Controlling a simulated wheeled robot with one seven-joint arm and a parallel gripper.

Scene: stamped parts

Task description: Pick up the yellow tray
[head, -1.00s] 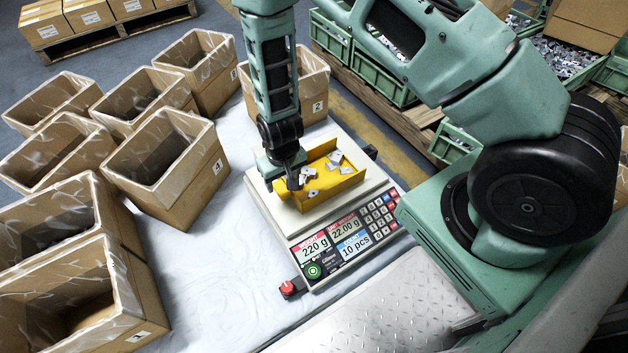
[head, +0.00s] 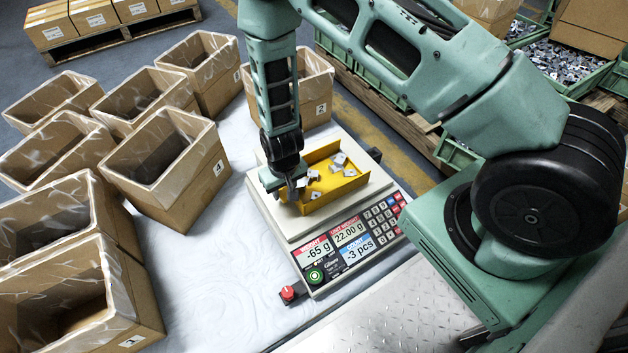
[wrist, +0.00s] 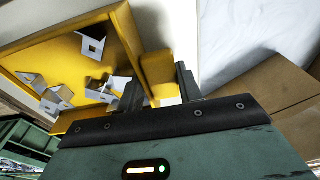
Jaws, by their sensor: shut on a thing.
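The yellow tray (head: 340,192), open on one side, holds several small grey stamped parts (head: 340,162). It is over the white plate of the counting scale (head: 268,207), and its underside is hidden. My gripper (head: 288,190) is at the tray's left end in the head view. In the wrist view my gripper (wrist: 158,88) is shut on a yellow wall of the tray (wrist: 128,38), one finger on each side. The scale reads -65 g, 22.00 g and -3 pcs.
Several open lined cardboard boxes (head: 165,165) stand left of the scale, with box 2 (head: 318,105) behind it. A red knob (head: 288,293) is at the scale's front left. Green crates of parts (head: 560,60) are at the back right. White table surface is clear in front.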

